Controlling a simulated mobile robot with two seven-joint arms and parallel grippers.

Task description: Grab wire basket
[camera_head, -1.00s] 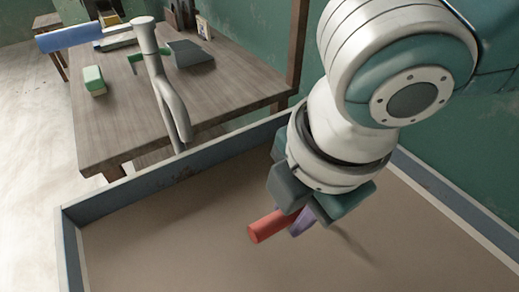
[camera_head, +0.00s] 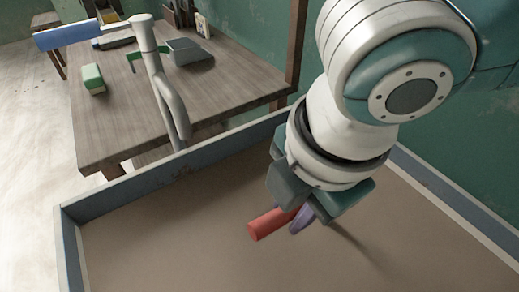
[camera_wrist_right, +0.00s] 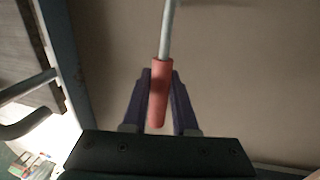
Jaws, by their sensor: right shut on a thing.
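My right gripper (camera_head: 306,216) is shut on a red cylindrical handle (camera_head: 265,226), low over or in a large blue-rimmed tray. In the right wrist view the red handle (camera_wrist_right: 159,100) lies between the two purple fingers (camera_wrist_right: 157,95). A thin pale grey shaft (camera_wrist_right: 167,30) runs out from its far end. In the head view the shaft is hidden behind my gripper and wrist. I cannot make out a basket shape or wire mesh in either view. I cannot tell whether the handle touches the tray floor. My left gripper is not in view.
The tray (camera_head: 150,178) has a raised blue-grey rim and a bare brown floor. Behind it stands a wooden table (camera_head: 130,115) with a green block (camera_head: 93,79) and a grey dustpan-like thing (camera_head: 188,51).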

